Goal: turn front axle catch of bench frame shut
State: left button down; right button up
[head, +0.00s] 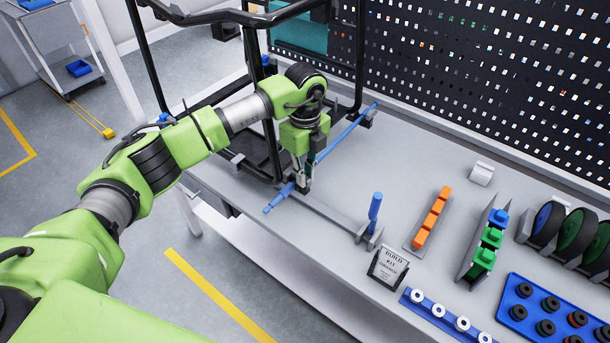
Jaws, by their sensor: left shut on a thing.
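The bench frame (262,100), of black tubes, stands on the grey workbench at its left end. A long blue axle (342,140) lies slantwise across its foot, from the near left to the back right. My left gripper (303,186) points down at the near part of the axle, its fingers shut low over the bench. The front axle catch is at the fingertips and mostly hidden by them, so I cannot tell how far it is turned. A dark block (366,121) sits by the axle's far end. My right gripper is out of view.
A blue upright handle (375,207) stands on a grey bar to the right. A perforated panel (470,70) rises behind.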

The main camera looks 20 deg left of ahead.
pick_arm(q)
jog(key=shift+w+r+n, duration=0.1)
jog(key=shift+n, duration=0.8)
jog(key=c, duration=2.1)
grip_release()
notch_tip(320, 180, up, 12)
